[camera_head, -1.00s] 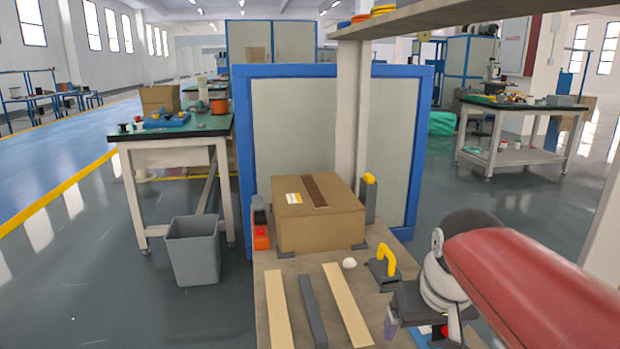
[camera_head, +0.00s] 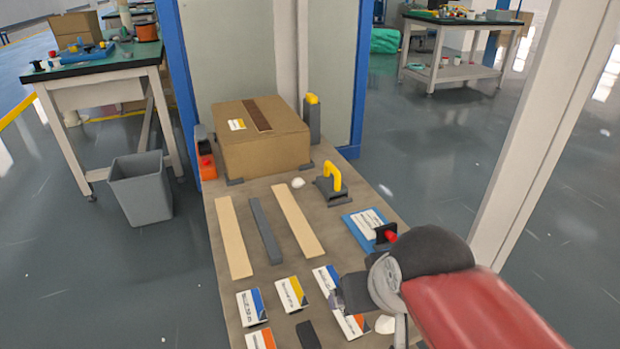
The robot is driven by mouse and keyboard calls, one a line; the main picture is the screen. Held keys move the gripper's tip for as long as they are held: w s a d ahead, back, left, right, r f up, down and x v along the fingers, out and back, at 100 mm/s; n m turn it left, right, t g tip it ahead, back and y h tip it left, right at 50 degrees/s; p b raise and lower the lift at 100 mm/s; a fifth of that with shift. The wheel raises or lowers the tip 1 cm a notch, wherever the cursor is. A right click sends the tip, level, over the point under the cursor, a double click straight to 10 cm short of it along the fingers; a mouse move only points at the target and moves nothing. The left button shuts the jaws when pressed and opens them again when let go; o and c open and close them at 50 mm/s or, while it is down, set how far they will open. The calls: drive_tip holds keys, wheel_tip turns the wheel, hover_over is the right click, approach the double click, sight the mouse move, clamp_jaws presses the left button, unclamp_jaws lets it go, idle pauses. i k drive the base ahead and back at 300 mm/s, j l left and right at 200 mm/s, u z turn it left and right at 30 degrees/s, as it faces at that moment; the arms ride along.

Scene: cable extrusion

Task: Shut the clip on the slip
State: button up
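A blue board (camera_head: 354,238) lies at the right edge of the bench. A white slip (camera_head: 367,222) with dark print lies on it. A dark clip with a red part (camera_head: 386,233) stands at the board's right side, by the slip's edge; whether it is shut is too small to tell. My gripper (camera_head: 340,298) is at the lower right, over the printed cards, apart from and nearer than the board. My wrist and red arm hide much of it, so its fingers and opening cannot be made out.
A yellow-handled grey fixture (camera_head: 333,184) stands behind the board. A cardboard box (camera_head: 262,138) sits at the back of the bench (camera_head: 228,290). Three flat strips (camera_head: 265,230) lie in the middle. Several printed cards (camera_head: 291,294) lie in front. A white post (camera_head: 545,130) rises at right.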

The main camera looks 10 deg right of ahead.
sight(386, 232)
drive_tip(key=z, duration=0.55)
drive_tip(key=k+j+z, duration=0.25)
drive_tip(key=k+j, duration=0.15)
drive_tip(key=k, duration=0.05)
